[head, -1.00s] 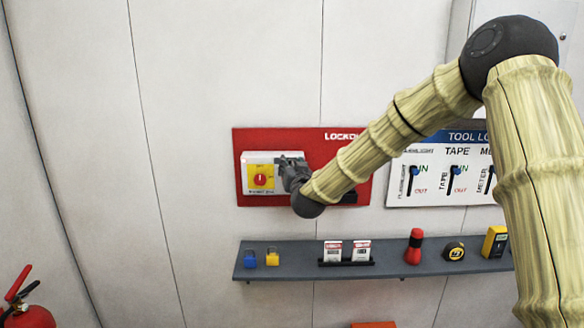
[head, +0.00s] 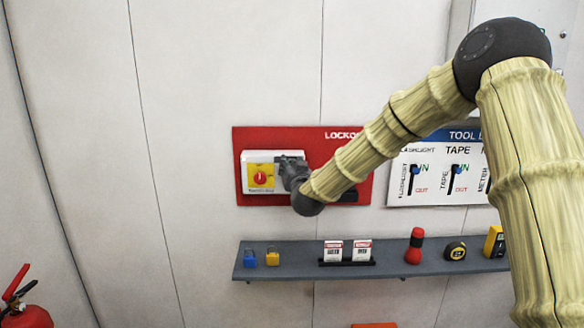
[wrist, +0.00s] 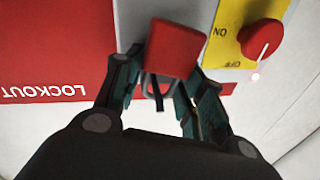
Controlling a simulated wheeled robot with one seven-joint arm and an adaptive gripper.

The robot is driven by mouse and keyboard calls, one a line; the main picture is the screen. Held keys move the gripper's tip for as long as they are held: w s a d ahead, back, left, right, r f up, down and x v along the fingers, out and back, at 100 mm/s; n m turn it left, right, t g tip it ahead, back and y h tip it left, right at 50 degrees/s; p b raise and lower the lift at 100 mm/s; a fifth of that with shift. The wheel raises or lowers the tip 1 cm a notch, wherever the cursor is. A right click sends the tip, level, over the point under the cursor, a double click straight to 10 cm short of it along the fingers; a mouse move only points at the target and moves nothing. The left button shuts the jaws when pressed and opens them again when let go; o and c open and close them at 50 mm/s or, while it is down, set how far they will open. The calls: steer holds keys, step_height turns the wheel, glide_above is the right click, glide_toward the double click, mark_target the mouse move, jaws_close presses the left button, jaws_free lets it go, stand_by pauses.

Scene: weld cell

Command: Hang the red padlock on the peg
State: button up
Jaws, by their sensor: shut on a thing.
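The red padlock (wrist: 176,50) is in my gripper (wrist: 160,88), seen in the wrist view. Its body stands out past the fingertips and its dark shackle lies between the fingers. In the head view my gripper (head: 290,170) is at the right part of the switch box on the red lockout board (head: 340,172), and the padlock is hidden there. I cannot make out the peg in either view. The switch box has a yellow plate (head: 261,187) with a red rotary knob (wrist: 262,38), beside the padlock in the wrist view.
Below the board a grey shelf (head: 300,266) holds a blue padlock (head: 249,258), a yellow padlock (head: 272,257), tags (head: 347,250), a red flashlight (head: 415,246) and a tape measure (head: 455,251). A tool board (head: 430,195) hangs right. A fire extinguisher (head: 27,315) stands lower left.

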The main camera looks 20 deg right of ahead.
steer(key=o, duration=1.2)
steer(key=shift+c, duration=0.2)
steer(key=s+a, duration=0.1)
steer(key=s, duration=1.1)
steer(key=s+a+f+n+g+y+b, duration=0.1)
steer(key=s+a+f+g, duration=0.35)
steer(key=f, duration=1.05)
steer(key=s+d+f+n+g+y+b, duration=0.1)
steer(key=s+d+f+g+b, duration=0.1)
steer(key=s+f, duration=0.95)
steer(key=s+a+f+g+b, duration=0.1)
steer(key=s+a+f+g, duration=0.15)
steer(key=f, duration=1.55)
steer(key=s+f+g+b, duration=0.1)
steer(key=s+f+g, duration=0.2)
steer(key=s+f, duration=0.4)
steer(key=s+d+f+g+b, duration=0.1)
steer(key=s+f+g, duration=0.2)
steer(key=s, duration=1.3)
steer(key=s+f+n+g+b, duration=0.1)
steer(key=s+f+g, duration=0.2)
steer(key=s+f, duration=0.7)
steer(key=shift+s+d+f, duration=0.25)
steer(key=shift+s+f, duration=0.1)
steer(key=shift+s, duration=0.45)
